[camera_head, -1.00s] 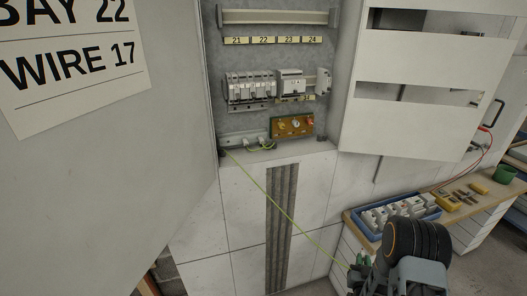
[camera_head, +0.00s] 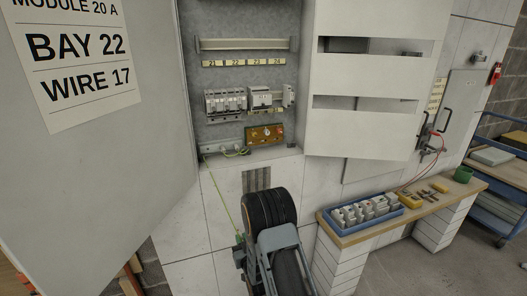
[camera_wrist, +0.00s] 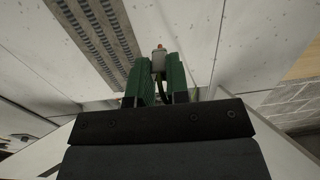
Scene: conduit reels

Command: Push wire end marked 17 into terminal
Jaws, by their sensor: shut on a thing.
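My gripper (camera_wrist: 160,84) has green fingers in the wrist view, shut on a small grey piece with an orange-red tip (camera_wrist: 158,60). In the head view, my gripper (camera_head: 240,252) is low, in front of the cabinet's lower panels, partly hidden by my arm. A thin yellow-green wire (camera_head: 222,198) runs from the cabinet's lower left corner down to it. I cannot read a mark on the held end. In the open cabinet, a row of white breakers (camera_head: 225,102) and another module (camera_head: 260,97) sit below a label strip (camera_head: 242,62) reading 21 to 24. Individual terminal openings are too small to tell.
The open door at left carries a sheet (camera_head: 78,60) reading BAY 22, WIRE 17. A white slotted panel (camera_head: 372,80) stands right of the opening. A workbench (camera_head: 360,237) with a blue tray (camera_head: 327,215) of modules stands at right. Open floor lies front right.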

